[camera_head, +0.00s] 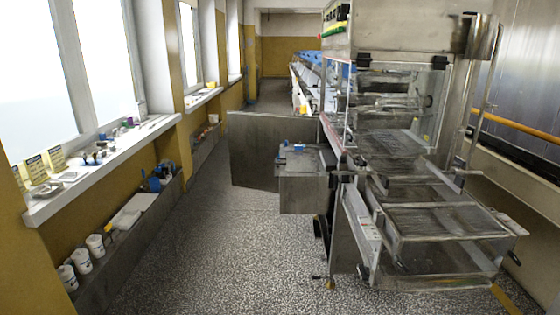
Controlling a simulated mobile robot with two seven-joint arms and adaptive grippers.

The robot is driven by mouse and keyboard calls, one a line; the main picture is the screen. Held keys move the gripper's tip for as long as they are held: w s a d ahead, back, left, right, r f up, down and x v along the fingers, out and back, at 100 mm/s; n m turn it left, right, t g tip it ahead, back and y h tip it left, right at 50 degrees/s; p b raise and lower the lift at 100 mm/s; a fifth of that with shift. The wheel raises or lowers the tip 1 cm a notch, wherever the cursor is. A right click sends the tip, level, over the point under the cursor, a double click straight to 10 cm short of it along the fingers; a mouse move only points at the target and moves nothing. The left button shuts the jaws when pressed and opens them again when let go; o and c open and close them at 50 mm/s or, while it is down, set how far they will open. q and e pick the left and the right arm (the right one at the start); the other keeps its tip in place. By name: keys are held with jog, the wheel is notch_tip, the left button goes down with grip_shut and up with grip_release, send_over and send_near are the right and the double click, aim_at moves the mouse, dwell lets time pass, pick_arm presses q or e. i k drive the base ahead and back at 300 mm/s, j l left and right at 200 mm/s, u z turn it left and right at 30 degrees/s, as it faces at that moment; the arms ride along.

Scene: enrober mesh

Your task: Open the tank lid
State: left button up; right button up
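A steel enrober machine (362,208) stands at the right of the head view. Its low front section (452,222) has a framed, see-through top that looks closed, with a mesh or belt behind it. A grey box-like tank (303,193) sticks out on the machine's left side, with a flat top and a small blue item (297,147) on it. I cannot tell for sure which of these covers is the tank lid. A clear hinged panel (400,98) covers the opening higher up. Neither of my grippers is in view.
Speckled floor (210,250) is clear in front and to the left of the machine. A large grey panel (262,150) stands upright beside the box. A windowsill (100,165) with small items and a low ledge with white cups (82,261) line the left wall.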

aim_at(293, 162)
jog(key=i+j, duration=0.25)
jog(key=i+j+z, duration=0.15)
jog(key=j, duration=0.3)
jog(key=i+j, duration=0.25)
jog(key=i+j+z, duration=0.15)
jog(key=j, duration=0.35)
jog(key=i+j, duration=0.3)
jog(key=j+z, duration=0.05)
jog(key=j, duration=0.05)
